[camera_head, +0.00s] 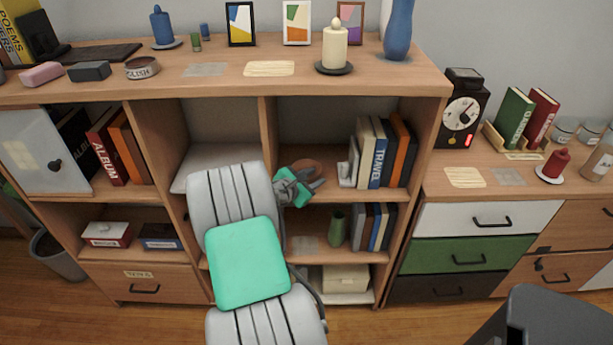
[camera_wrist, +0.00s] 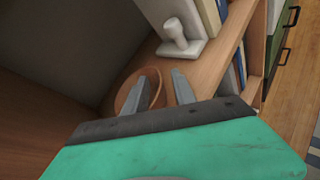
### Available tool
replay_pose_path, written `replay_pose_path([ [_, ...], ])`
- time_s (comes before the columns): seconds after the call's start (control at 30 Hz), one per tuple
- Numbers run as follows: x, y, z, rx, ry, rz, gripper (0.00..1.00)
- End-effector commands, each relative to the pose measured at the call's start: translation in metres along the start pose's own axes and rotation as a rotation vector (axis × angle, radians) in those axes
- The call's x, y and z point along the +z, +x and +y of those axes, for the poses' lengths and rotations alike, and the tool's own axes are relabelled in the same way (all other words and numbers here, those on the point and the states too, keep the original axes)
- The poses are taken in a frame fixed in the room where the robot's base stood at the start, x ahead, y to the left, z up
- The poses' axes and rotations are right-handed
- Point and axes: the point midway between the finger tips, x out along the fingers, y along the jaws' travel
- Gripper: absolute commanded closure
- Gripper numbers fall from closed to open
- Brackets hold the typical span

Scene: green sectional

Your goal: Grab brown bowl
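The brown bowl (camera_head: 310,167) sits in the upper middle-right compartment of the wooden shelf unit, partly hidden behind my gripper (camera_head: 303,186). In the wrist view the bowl (camera_wrist: 127,88) lies just ahead of the green palm. My gripper (camera_wrist: 161,80) is open there, with its two grey fingers apart. The left finger overlaps the bowl's inside and the right finger is beyond its right rim, so that rim shows between them. I cannot tell whether either finger touches the bowl.
Upright books (camera_head: 378,152) with a white bookend (camera_head: 349,170) stand right of the bowl on the same shelf. A shelf board above carries a candle (camera_head: 335,48) and a blue vase (camera_head: 398,28). A green vase (camera_head: 337,229) stands on the shelf below.

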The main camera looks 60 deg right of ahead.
Motion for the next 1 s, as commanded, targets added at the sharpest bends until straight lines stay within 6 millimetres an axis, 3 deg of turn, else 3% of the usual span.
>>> replay_pose_path([
  [0.1,0.0001,-0.0005,0.0003,0.000,0.000,0.000,0.69],
  [0.5,-0.0001,-0.0007,-0.0001,0.000,0.000,0.001,1.00],
  [1.0,-0.0014,-0.0007,-0.0012,-0.002,-0.002,0.003,1.00],
])
